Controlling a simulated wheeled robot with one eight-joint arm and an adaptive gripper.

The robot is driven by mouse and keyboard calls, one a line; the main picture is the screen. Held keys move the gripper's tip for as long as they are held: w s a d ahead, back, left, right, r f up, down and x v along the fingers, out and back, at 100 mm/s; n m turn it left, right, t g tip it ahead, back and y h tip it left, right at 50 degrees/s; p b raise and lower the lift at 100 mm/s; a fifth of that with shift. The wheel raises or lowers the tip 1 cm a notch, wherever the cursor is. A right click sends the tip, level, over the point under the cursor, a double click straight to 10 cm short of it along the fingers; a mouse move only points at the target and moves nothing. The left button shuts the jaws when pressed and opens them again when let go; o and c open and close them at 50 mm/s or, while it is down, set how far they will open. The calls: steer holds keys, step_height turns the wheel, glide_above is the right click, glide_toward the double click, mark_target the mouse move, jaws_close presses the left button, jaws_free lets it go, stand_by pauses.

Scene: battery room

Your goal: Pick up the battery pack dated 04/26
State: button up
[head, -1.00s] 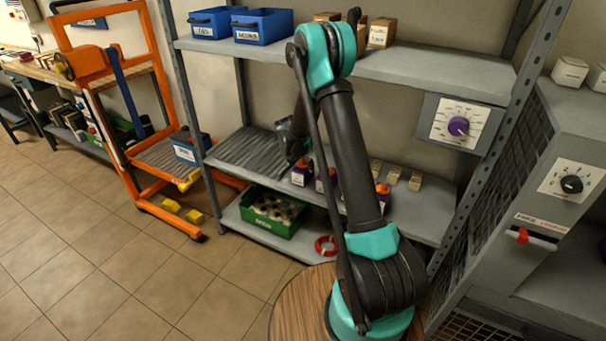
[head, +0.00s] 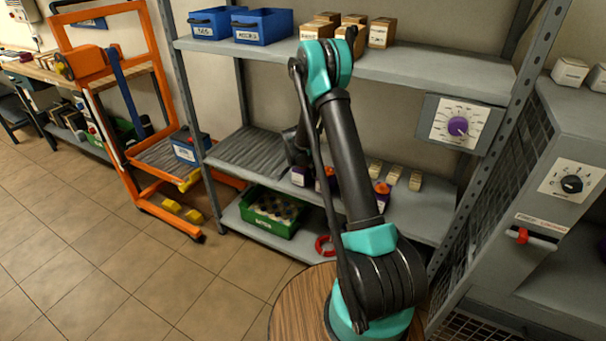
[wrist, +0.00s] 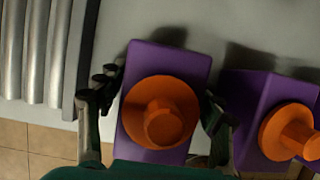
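A purple battery pack (wrist: 137,110) with a round orange knob on top stands between the fingers of my gripper (wrist: 158,108) in the wrist view. The fingers are open, one on each side of the pack; whether either touches it is hard to tell. A second purple pack (wrist: 250,95) with an orange knob stands close on the right. In the head view the packs (head: 299,177) stand on the middle shelf, partly behind my arm. No date can be read on any pack.
A ribbed mat (wrist: 48,50) lies left of the packs on the shelf (head: 425,222). Small tan boxes (head: 394,175) stand behind to the right. The upper shelf (head: 440,77) overhangs. A green crate (head: 272,211) and a red ring (head: 325,246) are on the bottom shelf.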

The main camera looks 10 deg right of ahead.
jaws_close()
steer(key=shift+r, duration=0.15)
